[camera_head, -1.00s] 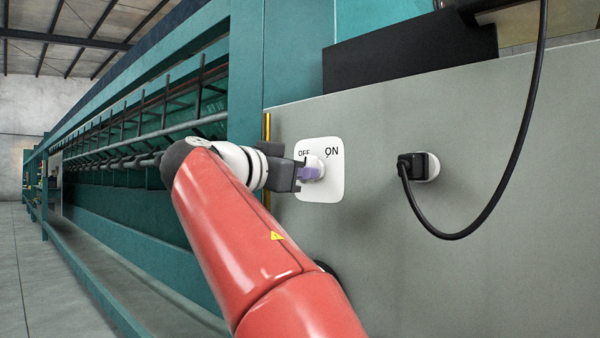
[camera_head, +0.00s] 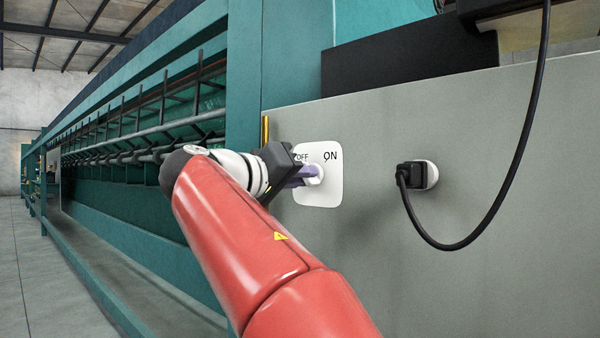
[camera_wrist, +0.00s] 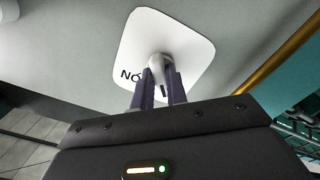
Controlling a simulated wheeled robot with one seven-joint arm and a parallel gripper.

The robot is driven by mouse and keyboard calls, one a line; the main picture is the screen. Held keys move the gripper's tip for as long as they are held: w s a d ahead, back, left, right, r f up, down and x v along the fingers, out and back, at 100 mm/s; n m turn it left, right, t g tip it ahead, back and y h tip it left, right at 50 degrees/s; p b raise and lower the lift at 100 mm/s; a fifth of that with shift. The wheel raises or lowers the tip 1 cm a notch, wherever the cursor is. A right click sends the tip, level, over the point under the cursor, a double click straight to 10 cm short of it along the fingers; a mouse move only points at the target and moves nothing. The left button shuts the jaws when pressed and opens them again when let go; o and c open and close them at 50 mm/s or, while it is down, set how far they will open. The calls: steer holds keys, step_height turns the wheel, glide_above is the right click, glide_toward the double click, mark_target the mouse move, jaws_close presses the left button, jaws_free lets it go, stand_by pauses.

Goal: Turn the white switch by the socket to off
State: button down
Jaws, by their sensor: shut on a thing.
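The white switch (camera_head: 315,174) is a round knob on a white wall plate (camera_head: 328,192) marked OFF at upper left and ON at upper right. My gripper (camera_head: 308,174) comes in from the left, its dark body tilted, with its purple fingers closed around the knob. In the wrist view my gripper (camera_wrist: 160,86) has one finger on each side of the white switch (camera_wrist: 158,63). The fingers partly hide the knob, and I cannot tell exactly which way it points. The plate (camera_wrist: 180,42) shows the ON label upside down beside the fingers.
The socket (camera_head: 433,174) with a black plug (camera_head: 410,175) is to the right on the grey panel (camera_head: 470,120). A black cable (camera_head: 515,160) loops below and up from it. A yellow strip (camera_head: 265,130) runs up the panel's left edge, beside the teal machine frame (camera_head: 245,80).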

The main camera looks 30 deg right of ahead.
steer(key=shift+r+n, duration=0.1)
steer(key=shift+n, duration=0.4)
steer(key=c, duration=1.4)
jaws_free()
steer(key=v, duration=0.8)
steer(key=shift+d, duration=0.1)
